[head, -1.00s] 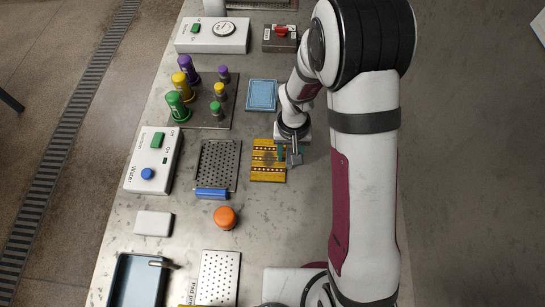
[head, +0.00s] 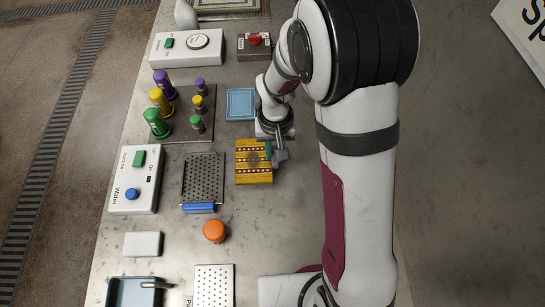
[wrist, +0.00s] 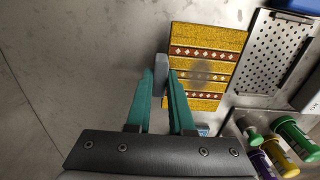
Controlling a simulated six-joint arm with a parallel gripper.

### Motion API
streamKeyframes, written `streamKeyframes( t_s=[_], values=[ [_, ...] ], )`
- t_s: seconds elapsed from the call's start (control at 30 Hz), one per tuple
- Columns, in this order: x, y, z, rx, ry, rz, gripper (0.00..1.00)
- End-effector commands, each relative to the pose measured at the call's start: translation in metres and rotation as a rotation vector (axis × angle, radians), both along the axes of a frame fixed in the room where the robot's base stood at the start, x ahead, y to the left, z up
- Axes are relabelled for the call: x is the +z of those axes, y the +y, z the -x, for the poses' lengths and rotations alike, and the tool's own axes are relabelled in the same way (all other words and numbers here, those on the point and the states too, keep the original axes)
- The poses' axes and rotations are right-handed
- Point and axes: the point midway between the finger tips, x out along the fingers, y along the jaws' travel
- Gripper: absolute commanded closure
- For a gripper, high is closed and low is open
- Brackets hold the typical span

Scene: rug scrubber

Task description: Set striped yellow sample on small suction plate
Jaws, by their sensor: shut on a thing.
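The striped yellow sample (head: 246,173) is a flat piece with red-and-white patterned bands and a dark stain in the middle. It fills the upper middle of the wrist view (wrist: 215,40). My gripper (head: 279,153) is at its right edge in the head view.
A water control box (head: 135,180) stands left of the plate. Purple, yellow and green bottles (head: 160,102) stand behind. An orange knob (head: 214,231) and a white block (head: 142,244) are nearer. A blue pad (head: 240,103) lies behind the sample. Another perforated plate (head: 214,287) is at the front.

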Motion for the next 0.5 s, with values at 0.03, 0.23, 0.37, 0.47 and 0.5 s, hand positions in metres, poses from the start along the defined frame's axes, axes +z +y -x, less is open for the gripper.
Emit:
streamKeyframes(
  t_s=[0.03,0.23,0.37,0.47,0.5],
  values=[
    [0.005,-0.012,0.003,-0.008,0.0,0.0,1.0],
    [0.034,-0.057,0.019,-0.009,0.0,0.001,1.0],
    [0.051,-0.085,0.028,-0.009,-0.001,0.001,1.0],
    [0.06,-0.099,0.033,-0.007,0.0,0.001,1.0],
    [0.062,-0.102,0.034,-0.005,0.001,0.001,1.0]
  ],
)
